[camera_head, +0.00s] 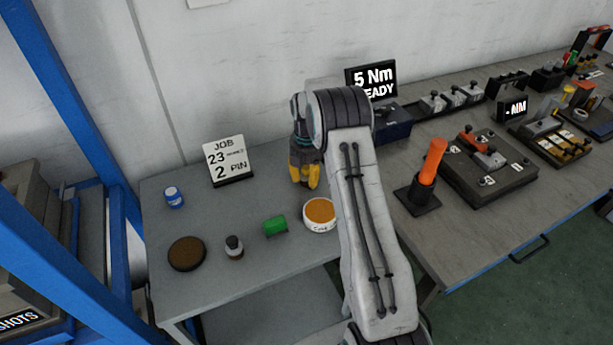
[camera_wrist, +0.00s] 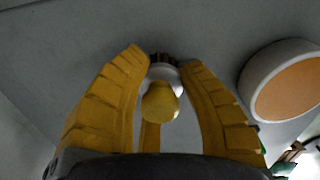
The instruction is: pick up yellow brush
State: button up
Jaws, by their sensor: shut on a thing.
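The yellow brush (camera_wrist: 160,102) shows in the wrist view with a rounded yellow handle, a pale collar and dark bristles at its far end. My gripper (camera_wrist: 164,68) has its yellow fingers closed around it, one on each side, with a third finger behind. In the head view my gripper (camera_head: 305,180) points down over the grey table, behind my arm. The brush cannot be made out there. I cannot tell whether the bristles touch the table.
A white dish with orange filling (camera_head: 320,213) stands close by my gripper. A green block (camera_head: 275,226), a small dark-topped jar (camera_head: 234,248), a brown round pad (camera_head: 186,254), a blue-and-white bottle (camera_head: 174,197) and a job sign (camera_head: 228,160) stand leftward. The right bench (camera_head: 470,225) is crowded.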

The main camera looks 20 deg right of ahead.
jog(key=shift+r, duration=0.6)
jog(key=r, duration=0.3)
jog(key=shift+d+r, duration=0.1)
jog(key=shift+d, duration=0.3)
jog(key=d+r+p, duration=0.1)
jog(key=d+r, duration=0.5)
jog(key=d, duration=0.5)
jog(key=shift+s+r, duration=0.15)
jog(key=shift+r, duration=0.1)
